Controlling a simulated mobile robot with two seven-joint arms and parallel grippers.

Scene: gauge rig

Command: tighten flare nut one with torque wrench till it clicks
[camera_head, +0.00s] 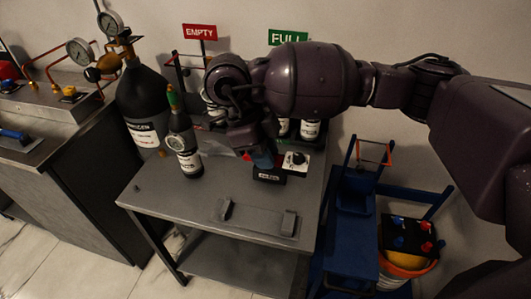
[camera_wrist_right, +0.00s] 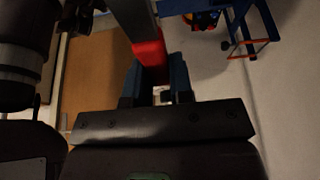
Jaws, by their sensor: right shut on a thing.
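My right gripper (camera_head: 262,160) is low over the back of the grey metal table in the head view, its arm reaching in from the right. In the right wrist view the gripper (camera_wrist_right: 154,88) has its blue fingers closed on a red grip with a grey bar (camera_wrist_right: 132,18), which looks like the torque wrench (camera_wrist_right: 149,52). Its far end is out of frame. Copper pipes with brass fittings (camera_head: 92,74) and gauges stand at the upper left, far from the gripper. I cannot tell which fitting is flare nut one. My left gripper is not in view.
A big black cylinder (camera_head: 142,105) and a smaller bottle (camera_head: 183,145) stand left of the gripper. A black box with a white-topped dial (camera_head: 295,161) is close by. The table's front (camera_head: 255,240) holds two small brackets. A blue cart (camera_head: 350,235) and bucket (camera_head: 400,268) stand right.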

